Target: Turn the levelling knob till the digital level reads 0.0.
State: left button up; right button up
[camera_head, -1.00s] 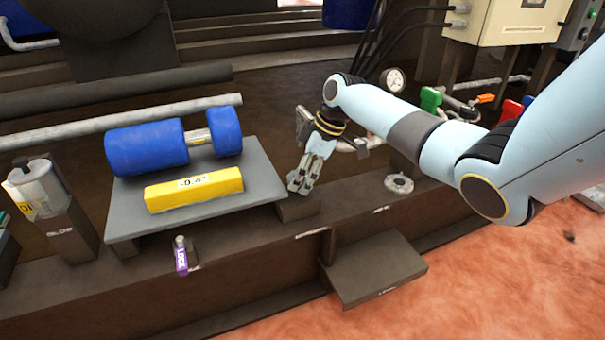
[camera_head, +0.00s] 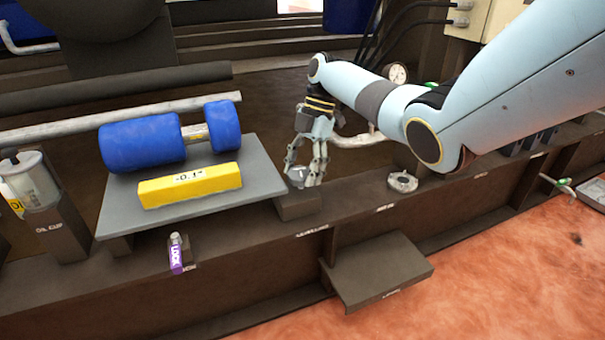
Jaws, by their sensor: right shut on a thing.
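The yellow digital level (camera_head: 190,187) lies on the grey plate (camera_head: 255,178), and its display reads about -0.1°. The levelling knob (camera_head: 297,174) is a small grey knob on a dark block at the plate's right end, partly covered by fingers. My right gripper (camera_head: 305,176) points down over that block, with its fingers shut around the knob. My left gripper is not in view.
A blue roller (camera_head: 143,144) lies on the plate behind the level. An oil cup (camera_head: 33,181) stands at left. A round metal fitting (camera_head: 402,181) sits right of my gripper.

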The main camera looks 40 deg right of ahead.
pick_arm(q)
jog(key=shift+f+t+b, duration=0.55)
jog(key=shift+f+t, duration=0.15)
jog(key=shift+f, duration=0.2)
pick_arm(e)
jog(key=shift+w+f+n+g, duration=0.1)
jog(key=shift+n+g, duration=0.4)
jog(key=shift+n, duration=1.1)
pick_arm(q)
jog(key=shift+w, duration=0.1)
pick_arm(e)
jog(key=shift+h, duration=0.3)
jog(key=o, duration=1.2)
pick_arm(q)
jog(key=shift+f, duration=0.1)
